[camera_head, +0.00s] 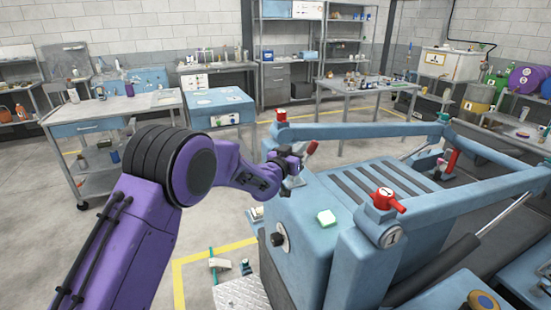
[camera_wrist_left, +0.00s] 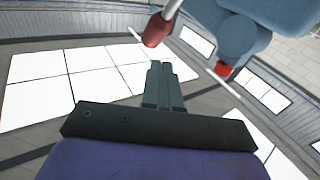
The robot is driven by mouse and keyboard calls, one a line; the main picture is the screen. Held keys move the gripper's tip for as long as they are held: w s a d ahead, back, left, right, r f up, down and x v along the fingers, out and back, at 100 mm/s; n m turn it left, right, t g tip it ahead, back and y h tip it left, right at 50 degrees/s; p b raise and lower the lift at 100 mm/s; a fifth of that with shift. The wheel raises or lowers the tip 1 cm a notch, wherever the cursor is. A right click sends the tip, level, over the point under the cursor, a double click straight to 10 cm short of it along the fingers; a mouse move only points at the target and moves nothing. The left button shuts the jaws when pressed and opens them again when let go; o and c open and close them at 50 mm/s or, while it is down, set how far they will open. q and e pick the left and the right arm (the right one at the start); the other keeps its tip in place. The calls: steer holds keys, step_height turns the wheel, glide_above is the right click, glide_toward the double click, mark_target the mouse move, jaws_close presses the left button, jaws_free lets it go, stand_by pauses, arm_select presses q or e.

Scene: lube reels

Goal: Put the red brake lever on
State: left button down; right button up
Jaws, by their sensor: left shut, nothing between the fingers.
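A red-handled lever (camera_head: 311,147), which looks like the brake lever, stands at the far left corner of the blue machine (camera_head: 330,186). My left gripper (camera_head: 297,163) is right beside it. In the left wrist view the red handle (camera_wrist_left: 156,30), on a pale rod, is just beyond my left fingertips (camera_wrist_left: 160,66). The fingers are shut with nothing between them. A small gap shows between the fingertips and the handle. A second red lever (camera_head: 452,160) stands on the right side of the machine, tilted. My right gripper is not in view.
A red knob (camera_head: 386,200) tops the machine's near post, and another red knob (camera_head: 281,115) tops the far-left corner. Pale blue bars run above the machine. Workbenches stand behind; floor to the left is clear.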

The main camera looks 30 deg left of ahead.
arm_select(q)
steer(key=s+r+b, duration=0.3)
steer(key=s+r, duration=0.2)
steer(key=s, duration=0.6)
steer(key=shift+s+a, duration=0.25)
steer(key=shift+s, duration=0.15)
steer(key=shift+w, duration=0.1)
